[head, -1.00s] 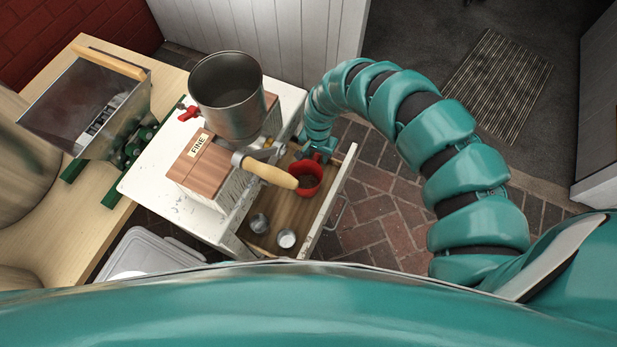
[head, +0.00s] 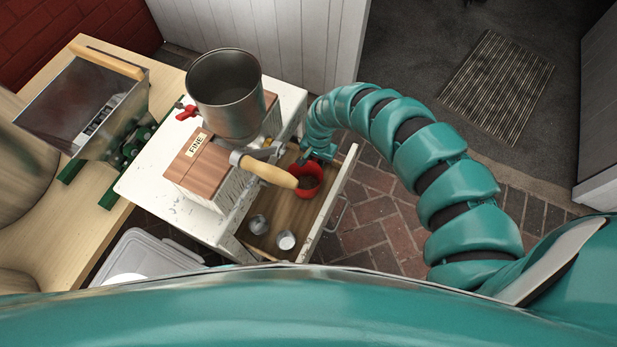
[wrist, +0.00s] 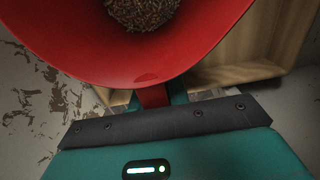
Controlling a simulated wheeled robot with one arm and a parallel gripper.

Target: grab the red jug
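The red jug (head: 299,190) is in the open drawer, near its far end, with brown grains inside. In the wrist view the jug's red bowl (wrist: 135,62) fills the top, and its grains (wrist: 142,12) show. My gripper (head: 317,157) is at the far side of the jug. In the wrist view its two teal fingers (wrist: 153,97) stand on either side of the jug's red handle, with no clear gap between; the fingertips are hidden under the bowl. The jug looks upright; whether it touches the drawer floor I cannot tell.
Two small metal cups (head: 286,240) are in the near part of the drawer (head: 270,243). A grinder (head: 225,95) with a wooden-gripped crank (head: 268,170) stands on the white cabinet (head: 140,187), its crank reaching over the drawer beside the jug. The brick floor (head: 375,235) on the right is clear.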

